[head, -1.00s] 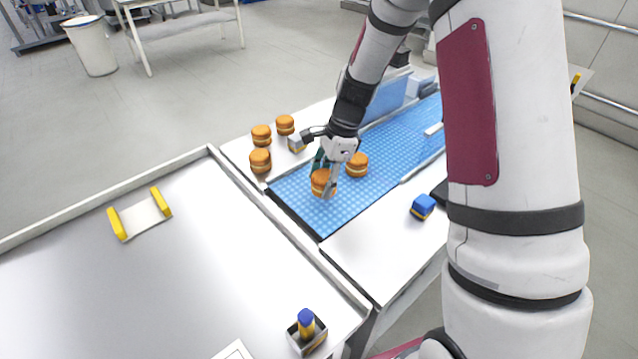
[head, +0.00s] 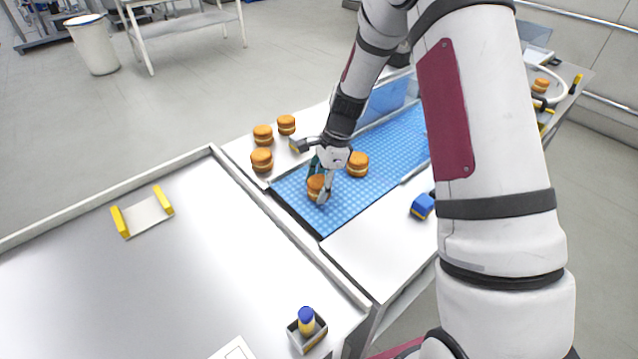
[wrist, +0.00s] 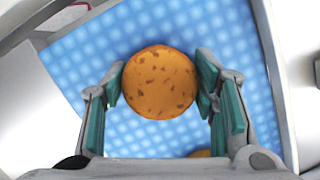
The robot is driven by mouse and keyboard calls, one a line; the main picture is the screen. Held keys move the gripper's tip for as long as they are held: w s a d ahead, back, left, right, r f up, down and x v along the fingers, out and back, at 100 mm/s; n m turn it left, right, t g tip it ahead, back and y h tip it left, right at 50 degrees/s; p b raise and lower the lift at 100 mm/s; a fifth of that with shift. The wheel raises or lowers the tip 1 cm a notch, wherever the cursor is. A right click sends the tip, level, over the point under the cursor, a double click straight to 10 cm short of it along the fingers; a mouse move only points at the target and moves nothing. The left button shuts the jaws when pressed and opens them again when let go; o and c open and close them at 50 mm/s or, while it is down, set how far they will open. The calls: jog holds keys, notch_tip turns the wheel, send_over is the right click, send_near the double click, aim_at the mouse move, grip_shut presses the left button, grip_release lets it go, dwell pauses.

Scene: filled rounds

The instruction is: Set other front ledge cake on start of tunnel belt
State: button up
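The cake in hand, an orange-brown filled round (head: 316,187), is at the near end of the blue tunnel belt (head: 335,217). My gripper (head: 322,182) is around it from above. In the wrist view the cake (wrist: 160,82) sits between the two fingers, which press against its sides. The blue belt (wrist: 120,38) shows beneath it; I cannot tell whether its underside touches the belt. Another cake (head: 357,164) stands farther along the belt, and its edge shows in the wrist view (wrist: 200,154). Several cakes, one of them the nearest (head: 261,160), stand on the white ledge left of the belt.
A blue translucent tunnel cover (head: 388,98) stands farther along the belt. A blue block (head: 422,206) is on the white surface right of the belt. The large grey tray table (head: 190,270) in front holds a yellow-ended holder (head: 142,215) and a small box with a bottle (head: 306,325).

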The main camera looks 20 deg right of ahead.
jog(key=shift+o, duration=1.1)
jog(key=s+d+r+n+b, duration=0.1)
jog(key=s+r+n, duration=0.1)
jog(key=r, duration=0.7)
jog(key=s+d+r+n, duration=0.1)
jog(key=s+r, duration=0.1)
jog(key=r, duration=0.8)
jog(key=s+a+r+n+t+h, duration=0.1)
jog(key=s+r+n+t, duration=0.1)
jog(key=s+r+n, duration=0.2)
jog(key=s+r+n+t+h, duration=0.2)
jog(key=s+r+n, duration=0.2)
jog(key=s+n, duration=0.7)
jog(key=s, duration=0.9)
jog(key=shift+s+a+r+n+t, duration=0.15)
jog(key=shift+a+r+n+t, duration=0.15)
jog(key=shift+a+r+t, duration=0.1)
